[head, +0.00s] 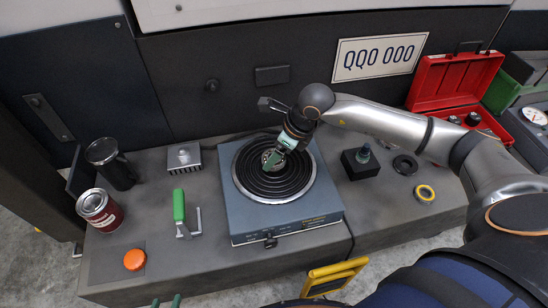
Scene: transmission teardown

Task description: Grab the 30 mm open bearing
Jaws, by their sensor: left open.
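A small grey, ring-like piece (278,166) shows at the middle of the dark coil of the blue-grey hot plate (285,222); it may be the 30 mm open bearing, but it is partly hidden. My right gripper (271,158), on the arm from the right, points down with its green fingertip at this piece. Whether its jaws are closed on it is not clear. My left gripper (166,302) shows only as two green fingertips, apart and empty, at the bottom edge.
A black ring (405,165), a yellow-edged ring (425,193) and a black block (361,163) lie right of the hot plate. Left are a green-handled tool (179,206), a red-labelled can (99,209), a black mug (111,164) and an orange button (134,260). The front left bench is mostly clear.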

